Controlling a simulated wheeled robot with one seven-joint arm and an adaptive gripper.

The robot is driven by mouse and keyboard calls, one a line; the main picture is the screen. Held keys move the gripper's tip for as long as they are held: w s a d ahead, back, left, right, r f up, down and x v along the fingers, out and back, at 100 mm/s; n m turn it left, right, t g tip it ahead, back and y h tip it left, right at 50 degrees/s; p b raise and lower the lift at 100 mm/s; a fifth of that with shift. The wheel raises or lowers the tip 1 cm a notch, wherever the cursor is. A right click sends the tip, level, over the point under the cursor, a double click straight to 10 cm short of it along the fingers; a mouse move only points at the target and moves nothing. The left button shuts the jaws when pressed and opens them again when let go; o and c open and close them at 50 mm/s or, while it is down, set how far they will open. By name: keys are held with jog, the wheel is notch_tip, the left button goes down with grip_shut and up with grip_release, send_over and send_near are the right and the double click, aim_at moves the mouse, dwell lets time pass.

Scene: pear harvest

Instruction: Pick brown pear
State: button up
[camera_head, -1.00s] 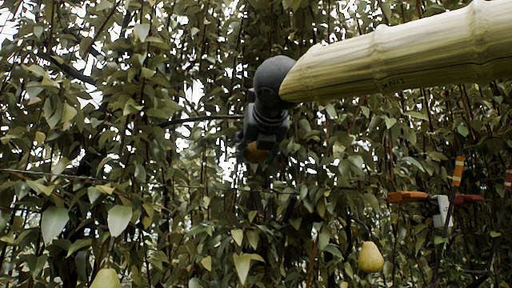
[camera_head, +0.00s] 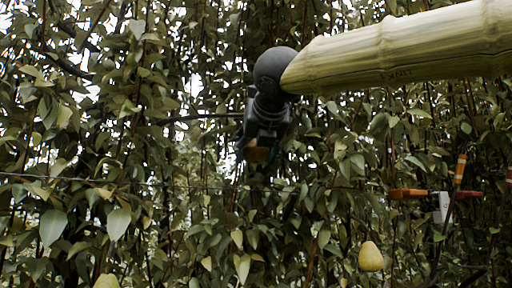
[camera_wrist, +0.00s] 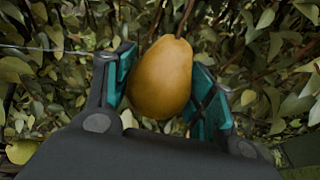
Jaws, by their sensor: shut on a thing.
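The brown pear (camera_wrist: 162,78) shows large in the wrist view, a golden-brown fruit between the two teal-padded fingers of my gripper (camera_wrist: 163,88). The fingers are closed on it from both sides, with the narrow end pointing up in the picture. In the head view my gripper (camera_head: 262,148) hangs at the end of the arm, in front of the foliage. There only a small brownish part of the pear (camera_head: 257,154) shows between the fingers; the rest is hidden.
A pale yellow-green pear (camera_head: 371,256) hangs at lower right, and another (camera_head: 106,281) is cut by the bottom edge at left. An orange, white and red object (camera_head: 440,205) is at right. A thin wire (camera_head: 90,180) crosses the dense leaves and branches.

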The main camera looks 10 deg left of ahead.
jog(key=shift+s+r+g+p, duration=0.15)
jog(key=shift+g+p, duration=0.25)
jog(key=shift+p, duration=0.75)
jog(key=shift+s, duration=0.15)
jog(key=shift+s+g, duration=0.15)
jog(key=shift+g, duration=0.25)
jog(key=shift+d, duration=0.1)
jog(key=shift+h, duration=0.3)
jog(key=shift+s+r+g, duration=0.1)
jog(key=shift+s+g, duration=0.4)
jog(key=shift+g, duration=0.2)
jog(key=shift+d, duration=0.1)
jog(key=shift+r, duration=0.1)
jog(key=shift+s+r+m+g+h, duration=0.15)
jog(key=shift+s+m+g+h, duration=0.25)
jog(key=shift+g, duration=0.4)
